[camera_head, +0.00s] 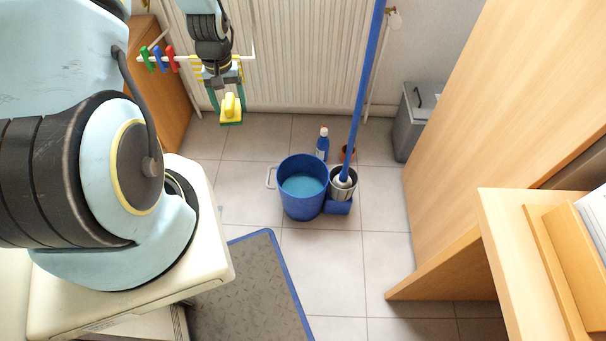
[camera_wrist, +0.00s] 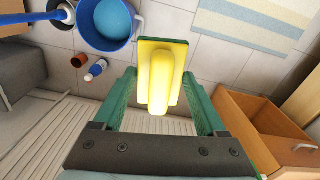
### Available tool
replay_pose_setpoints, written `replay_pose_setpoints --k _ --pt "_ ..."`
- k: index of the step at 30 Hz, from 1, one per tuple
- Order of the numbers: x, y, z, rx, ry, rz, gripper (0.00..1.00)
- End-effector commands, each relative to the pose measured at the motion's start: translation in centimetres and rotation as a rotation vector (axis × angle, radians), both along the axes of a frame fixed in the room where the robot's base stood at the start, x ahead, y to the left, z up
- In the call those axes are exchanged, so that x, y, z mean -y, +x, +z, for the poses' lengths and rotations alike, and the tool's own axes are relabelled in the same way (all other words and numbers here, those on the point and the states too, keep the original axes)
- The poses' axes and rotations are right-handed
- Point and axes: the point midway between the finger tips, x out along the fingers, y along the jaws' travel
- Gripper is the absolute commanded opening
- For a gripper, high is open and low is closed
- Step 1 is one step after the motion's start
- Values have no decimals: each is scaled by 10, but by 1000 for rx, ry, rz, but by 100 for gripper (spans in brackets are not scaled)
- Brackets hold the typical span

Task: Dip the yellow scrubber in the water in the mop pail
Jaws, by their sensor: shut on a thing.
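The yellow scrubber (camera_head: 231,107), with a green pad underneath, is held by my gripper (camera_head: 228,101) in the air at the upper middle of the head view. In the wrist view the scrubber (camera_wrist: 161,72) sits between the green fingers of my shut gripper (camera_wrist: 160,82). The blue mop pail (camera_head: 303,210) stands on the tiled floor, lower and to the right of the scrubber in the head view. It holds blue water (camera_head: 302,186). The pail also shows in the wrist view (camera_wrist: 87,30), to the upper left of the scrubber. The scrubber is apart from the pail.
A mop with a long blue handle (camera_head: 366,85) stands in a wringer at the pail's right. A blue bottle (camera_head: 322,145) stands behind the pail. A radiator (camera_head: 300,50) lines the wall. A grey bin (camera_head: 410,122) and wooden desk (camera_head: 505,125) are right. A mat (camera_head: 245,295) lies in front.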

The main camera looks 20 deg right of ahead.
Motion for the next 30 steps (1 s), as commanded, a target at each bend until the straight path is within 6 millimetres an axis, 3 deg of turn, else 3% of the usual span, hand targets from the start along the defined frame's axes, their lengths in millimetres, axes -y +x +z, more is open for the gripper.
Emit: replay_pose_setpoints --k 1,18,24,30 --pt "13 -2 -32 0 0 -24 30" --pt "138 -45 -207 1 -1 -247 30" --pt "168 -63 -248 0 -1 -303 30" --pt "180 -71 -261 0 0 -327 30"
